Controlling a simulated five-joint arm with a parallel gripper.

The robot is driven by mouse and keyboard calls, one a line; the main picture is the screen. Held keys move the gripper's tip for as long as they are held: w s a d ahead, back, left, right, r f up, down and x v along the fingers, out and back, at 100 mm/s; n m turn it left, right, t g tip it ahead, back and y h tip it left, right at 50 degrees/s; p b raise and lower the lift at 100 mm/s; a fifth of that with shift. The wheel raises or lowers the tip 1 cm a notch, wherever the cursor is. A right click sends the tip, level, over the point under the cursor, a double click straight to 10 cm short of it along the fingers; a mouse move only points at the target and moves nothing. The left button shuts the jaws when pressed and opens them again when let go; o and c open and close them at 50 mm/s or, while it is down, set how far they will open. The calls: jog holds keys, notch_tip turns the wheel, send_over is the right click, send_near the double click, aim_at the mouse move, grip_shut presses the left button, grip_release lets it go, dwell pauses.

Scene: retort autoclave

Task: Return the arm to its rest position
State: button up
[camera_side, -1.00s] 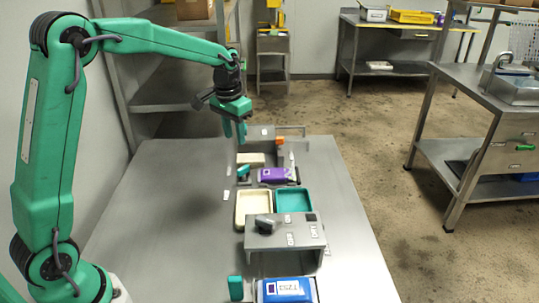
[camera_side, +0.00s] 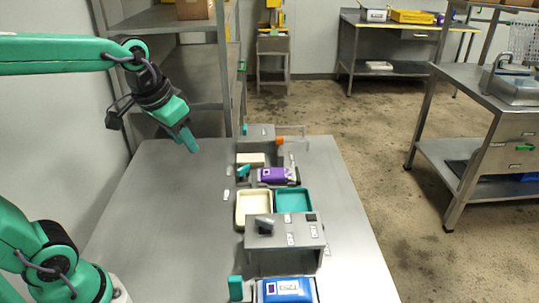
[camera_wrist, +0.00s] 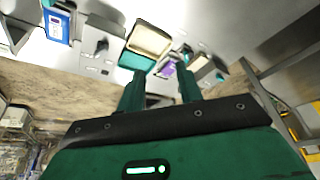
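My gripper (camera_side: 188,140) is in the air above the left part of the steel table (camera_side: 165,210), left of the row of devices and touching nothing. In the wrist view my gripper (camera_wrist: 160,92) shows two green fingers standing apart with nothing between them, so it is open and empty. My green arm is folded back toward the left of the side view, its upper link nearly level. Part of the arm lies outside the left edge of the picture.
The table's right half holds a cream tray (camera_side: 253,208), a teal tray (camera_side: 293,200), a purple item (camera_side: 273,176), a grey bracket-like box (camera_side: 284,235) and a blue item (camera_side: 285,290). A grey shelf rack (camera_side: 178,91) stands behind my gripper. The table's left half is clear.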

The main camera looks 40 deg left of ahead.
jog(key=s+d+f+t, duration=0.1)
jog(key=s+f, duration=0.1)
jog(key=s, duration=0.6)
jog(key=shift+d, duration=0.15)
